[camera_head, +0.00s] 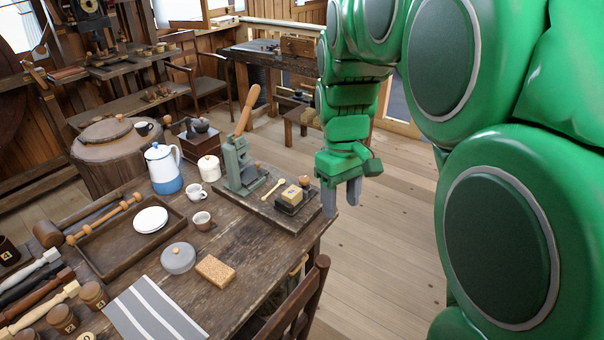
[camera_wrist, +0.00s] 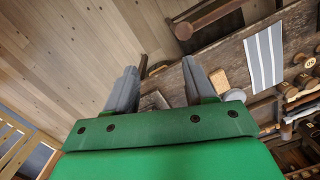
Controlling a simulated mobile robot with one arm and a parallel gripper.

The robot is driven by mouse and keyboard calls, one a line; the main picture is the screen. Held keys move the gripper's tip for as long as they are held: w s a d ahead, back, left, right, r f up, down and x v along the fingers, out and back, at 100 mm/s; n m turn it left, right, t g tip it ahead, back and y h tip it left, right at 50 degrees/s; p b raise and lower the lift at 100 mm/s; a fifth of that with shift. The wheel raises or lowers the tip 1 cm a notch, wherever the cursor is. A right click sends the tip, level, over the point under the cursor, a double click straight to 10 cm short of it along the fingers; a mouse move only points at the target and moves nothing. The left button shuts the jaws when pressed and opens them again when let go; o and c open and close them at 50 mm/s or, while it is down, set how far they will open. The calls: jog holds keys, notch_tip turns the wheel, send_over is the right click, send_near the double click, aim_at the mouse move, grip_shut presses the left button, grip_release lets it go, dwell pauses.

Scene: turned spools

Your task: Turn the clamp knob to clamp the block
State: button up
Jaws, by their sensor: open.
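A pale wooden block (camera_head: 291,195) sits in a small dark clamp (camera_head: 289,207) at the right end of a dark board (camera_head: 262,214) on the table. A small brown round knob (camera_head: 304,181) shows just behind the block; it looks like the clamp knob. I cannot tell whether the clamp grips the block. My gripper (camera_head: 341,200) is open and empty, pointing down, right of the block and apart from it, by the table's right edge. In the wrist view its two grey fingers (camera_wrist: 159,72) are spread; the block and knob are not clearly seen there.
A green lever press (camera_head: 238,165) with a tall wooden handle stands on the same board, beside a brass spoon (camera_head: 272,190). Cups, a blue-white pot (camera_head: 164,169) and a tray (camera_head: 104,254) lie left. A chair (camera_head: 300,305) stands at the front edge. Open floor lies right.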

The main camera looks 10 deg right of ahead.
jog(key=w+n, duration=0.3)
jog(key=w, duration=0.7)
jog(key=n+t, duration=0.1)
jog(key=n, duration=0.9)
send_over(304, 178)
notch_tip(304, 178, down, 18)
jog(key=shift+s+f, duration=0.15)
jog(key=shift+f, duration=0.05)
jog(key=shift+w+f, duration=0.3)
jog(key=shift+f, duration=3.95)
jog(key=shift+c, duration=0.2)
jog(key=c, duration=0.7)
